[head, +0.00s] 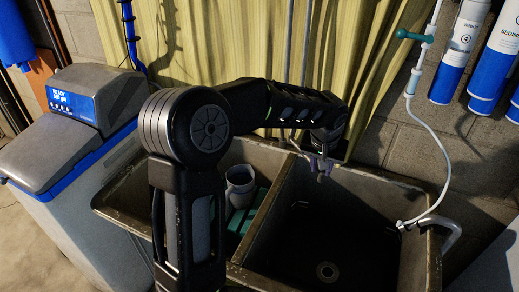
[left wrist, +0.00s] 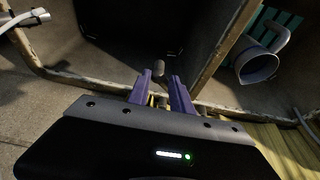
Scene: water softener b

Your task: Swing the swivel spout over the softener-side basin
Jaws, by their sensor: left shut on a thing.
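The swivel spout shows in the left wrist view as a short dark rod with a rounded end (left wrist: 159,68) between my purple fingertips. My left gripper (head: 322,168) is shut on it at the back of the double sink; its fingers also show in the left wrist view (left wrist: 160,88). In the head view my arm hides most of the spout and its base. The spout end is over the right basin (head: 330,225), close to the divider (head: 268,215). The softener-side basin (head: 130,195) is left of the divider, partly hidden by my arm. My right gripper is not in view.
The softener (head: 80,150) stands left of the sink. A white tube (head: 440,150) hangs to the right basin's rim. Blue-and-white filters (head: 460,50) and a yellow curtain (head: 380,60) are behind.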

